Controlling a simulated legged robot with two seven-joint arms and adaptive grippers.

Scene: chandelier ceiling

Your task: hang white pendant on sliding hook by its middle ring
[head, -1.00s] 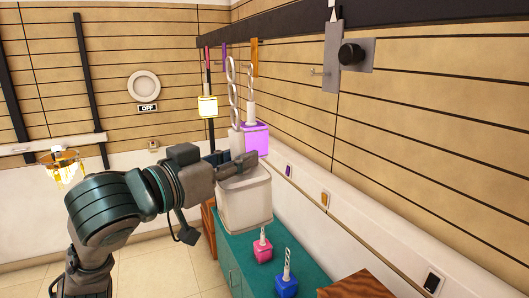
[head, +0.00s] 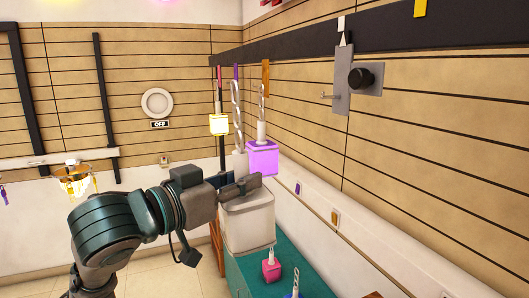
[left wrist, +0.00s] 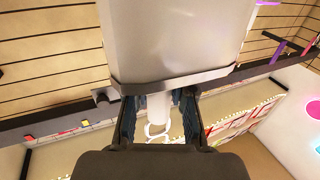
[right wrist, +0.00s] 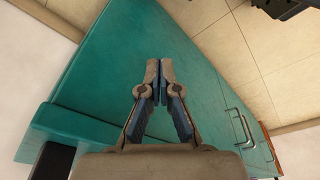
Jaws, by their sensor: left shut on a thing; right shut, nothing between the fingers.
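The white pendant (head: 248,226) is a boxy white body with a stem and a chain of upright rings (head: 236,105) above it. My left gripper (head: 241,187) is shut on its stem, and the pendant hangs upright in front of the teal cabinet. In the left wrist view the body (left wrist: 175,40) fills the top, with the stem and a ring (left wrist: 157,130) between the fingers (left wrist: 160,118). The sliding hook (head: 328,96) is a thin peg on a grey plate with a black knob, right of and apart from the pendant. My right gripper (right wrist: 159,72) is shut and empty.
A purple pendant (head: 263,158) is close behind the white one, and a lit yellow pendant (head: 219,124) hangs further left. Pink (head: 271,270) and blue pendants stand on the teal cabinet (head: 246,274). A black rail (head: 300,48) runs along the wall above.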

